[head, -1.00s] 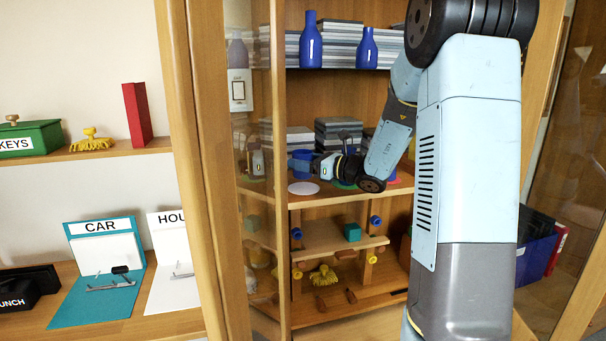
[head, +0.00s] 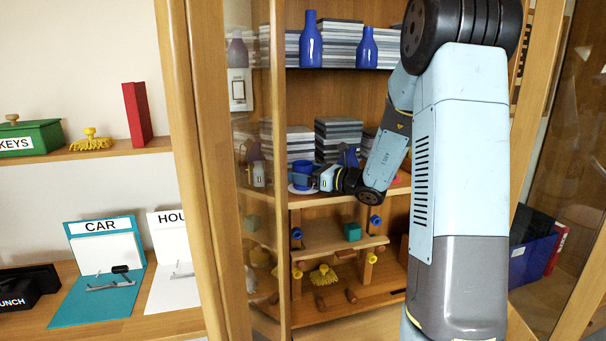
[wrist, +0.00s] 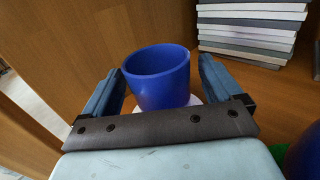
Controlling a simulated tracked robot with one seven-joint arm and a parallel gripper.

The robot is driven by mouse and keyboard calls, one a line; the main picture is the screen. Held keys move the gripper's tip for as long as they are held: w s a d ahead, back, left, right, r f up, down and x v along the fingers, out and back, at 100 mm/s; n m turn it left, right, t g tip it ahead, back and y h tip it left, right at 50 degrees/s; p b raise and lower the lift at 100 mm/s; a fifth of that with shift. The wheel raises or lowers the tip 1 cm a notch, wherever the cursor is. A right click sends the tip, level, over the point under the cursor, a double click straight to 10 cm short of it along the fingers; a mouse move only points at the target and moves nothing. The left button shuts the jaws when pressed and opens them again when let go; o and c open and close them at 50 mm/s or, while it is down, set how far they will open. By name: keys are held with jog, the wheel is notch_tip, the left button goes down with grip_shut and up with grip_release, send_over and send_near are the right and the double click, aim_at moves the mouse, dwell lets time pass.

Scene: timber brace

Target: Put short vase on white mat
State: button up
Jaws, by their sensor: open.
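The short blue vase (wrist: 158,85), an open-topped cup shape, stands upright between the two spread fingers of my gripper (wrist: 161,76). In the head view the vase (head: 302,170) is at the left of the cabinet shelf. The white mat (wrist: 195,101) shows under and beside the vase's base. In the head view the rim of the white mat (head: 299,190) shows below it. My gripper (head: 316,180) reaches in from the right at shelf level and is open. Whether the vase's base touches the mat is hard to tell, as the gripper hides its lower front.
Stacked books (wrist: 255,28) stand behind on the shelf. Another blue object (wrist: 306,155) is at the lower right of the wrist view, near a green patch (wrist: 279,152). Taller blue bottles (head: 311,45) stand on the shelf above. The cabinet's left post (head: 279,120) is close by.

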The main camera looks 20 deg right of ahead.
jog(key=v, duration=1.1)
jog(key=shift+r, duration=0.15)
jog(key=s+a+r+n+g+h, duration=0.1)
jog(key=s+a+n+g+h, duration=0.2)
jog(key=s+a+n+g, duration=0.95)
jog(key=s+d+r+n+t+h, duration=0.1)
jog(key=s+d+n+t+h, duration=0.1)
jog(key=s+n+h, duration=0.3)
jog(key=s+d+r+n+t+h, duration=0.2)
jog(key=s+n+t+h, duration=0.1)
jog(key=s+n, duration=0.6)
jog(key=s+h, duration=0.1)
jog(key=s, duration=0.1)
jog(key=shift+s+d+h, duration=0.2)
jog(key=shift+s+h, duration=0.2)
jog(key=shift+r+n, duration=0.15)
jog(key=shift+n, duration=0.1)
